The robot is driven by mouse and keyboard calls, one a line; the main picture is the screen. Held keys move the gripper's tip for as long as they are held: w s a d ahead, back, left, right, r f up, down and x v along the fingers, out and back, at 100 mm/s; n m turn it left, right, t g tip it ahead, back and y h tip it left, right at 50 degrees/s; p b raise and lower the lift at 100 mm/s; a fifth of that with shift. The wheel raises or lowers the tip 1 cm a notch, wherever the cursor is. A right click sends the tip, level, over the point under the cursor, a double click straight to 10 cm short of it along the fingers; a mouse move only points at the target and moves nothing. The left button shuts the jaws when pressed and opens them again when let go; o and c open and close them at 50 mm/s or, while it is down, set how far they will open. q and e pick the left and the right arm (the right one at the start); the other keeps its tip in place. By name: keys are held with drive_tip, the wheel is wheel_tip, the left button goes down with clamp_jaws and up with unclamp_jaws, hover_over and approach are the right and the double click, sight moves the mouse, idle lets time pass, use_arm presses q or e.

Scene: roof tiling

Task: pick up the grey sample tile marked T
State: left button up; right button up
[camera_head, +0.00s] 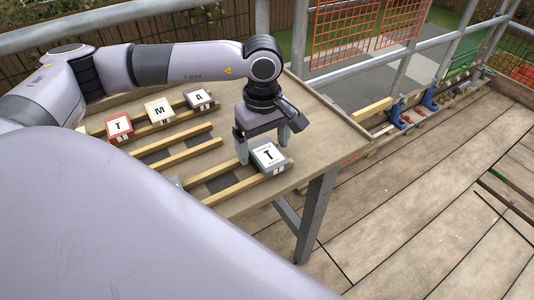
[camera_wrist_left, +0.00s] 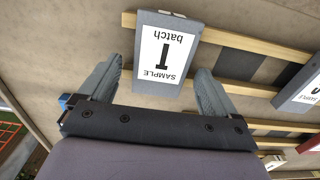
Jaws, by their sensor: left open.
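The grey sample tile marked T (camera_head: 269,156) lies on the wooden battens at the table's near right, its white label facing up. It also shows in the left wrist view (camera_wrist_left: 165,52), its label upside down there. My left gripper (camera_head: 263,148) is open and empty, pointing down at the tile. In the left wrist view its fingers (camera_wrist_left: 160,68) are spread, one toward each side of the tile's near end. My right gripper is in neither view.
A red tile marked T (camera_head: 118,126), a cream tile marked M (camera_head: 160,111) and a tile marked A (camera_head: 199,99) lie on battens at the back left of the table (camera_head: 335,140). Rails and an orange mesh (camera_head: 345,30) stand beyond it.

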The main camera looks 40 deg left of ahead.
use_arm(q)
drive_tip(key=c, duration=1.2)
drive_tip(key=shift+r, duration=0.1)
drive_tip(key=shift+c, duration=0.2)
